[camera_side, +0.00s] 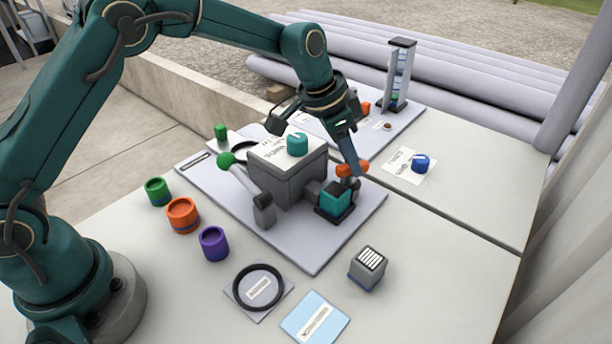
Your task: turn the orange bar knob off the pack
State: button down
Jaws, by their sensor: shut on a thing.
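The orange bar knob (344,170) is at the right side of the large grey box (292,182), just above a dark fitting (352,185) beside a teal block (333,199). My gripper (355,167) reaches down from above, and its fingers are shut on the orange bar knob. The fingers hide part of the knob. I cannot tell from this view whether the knob still touches the fitting, or which body is the pack.
A green-knobbed lever (243,173) stands left of the box, and a teal knob (297,145) is on top. Green (157,192), orange (182,214) and purple (214,243) cups stand left. A grey striped cube (368,268) stands in front.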

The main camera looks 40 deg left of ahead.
jog(key=m, duration=0.2)
jog(key=m+g+h, duration=0.1)
jog(key=m, duration=0.2)
jog(key=shift+w+a+m+g+h, duration=0.15)
jog(key=shift+m+g+h, duration=0.15)
jog(key=shift+m+g, duration=0.6)
jog(key=shift+m, duration=0.8)
jog(key=shift+m+g, duration=0.4)
jog(key=shift+m, duration=0.5)
jog(key=c, duration=0.8)
grip_release()
jog(key=shift+o, duration=0.2)
jog(key=shift+n, duration=0.3)
